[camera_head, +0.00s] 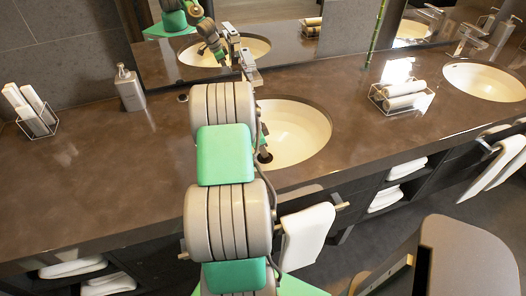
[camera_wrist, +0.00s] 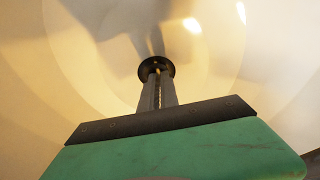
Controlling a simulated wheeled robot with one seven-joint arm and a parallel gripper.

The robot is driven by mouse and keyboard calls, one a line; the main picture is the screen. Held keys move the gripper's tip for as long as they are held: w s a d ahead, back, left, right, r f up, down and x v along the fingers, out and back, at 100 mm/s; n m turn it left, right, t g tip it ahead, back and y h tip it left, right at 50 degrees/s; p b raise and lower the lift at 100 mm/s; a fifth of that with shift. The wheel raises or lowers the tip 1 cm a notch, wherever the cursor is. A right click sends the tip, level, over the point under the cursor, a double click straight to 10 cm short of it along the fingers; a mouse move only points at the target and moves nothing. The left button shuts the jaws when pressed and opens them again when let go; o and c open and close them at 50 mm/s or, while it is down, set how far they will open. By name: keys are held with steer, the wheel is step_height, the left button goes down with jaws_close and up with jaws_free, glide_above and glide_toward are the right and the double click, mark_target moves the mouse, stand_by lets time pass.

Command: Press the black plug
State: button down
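The black plug (camera_wrist: 146,67) is a round dark disc at the bottom of the cream basin, in the upper middle of the wrist view. My gripper (camera_wrist: 158,76) has its two fingers together and points at the plug. The fingertips overlap the plug's middle in this view; whether they touch it I cannot tell. Nothing shows held between the fingers. In the head view my arm covers the left part of the near sink (camera_head: 300,130).
The faucet (camera_head: 246,62) stands behind the sink, close to my arm. A soap bottle (camera_head: 130,90) and a rack of rolled towels (camera_head: 34,112) are at left. Another towel rack (camera_head: 402,97) and a second sink (camera_head: 486,80) are at right. A towel (camera_head: 307,235) hangs in front.

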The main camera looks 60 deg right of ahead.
step_height(320, 180, up, 5)
steer(key=p, duration=0.2)
steer(key=shift+s+a+f+p, duration=0.1)
steer(key=shift+f+p, duration=0.1)
steer(key=shift+p, duration=0.2)
steer(key=b+v, duration=0.1)
steer(key=v, duration=0.8)
steer(key=shift+w+r, duration=0.2)
steer(key=shift+w, duration=0.05)
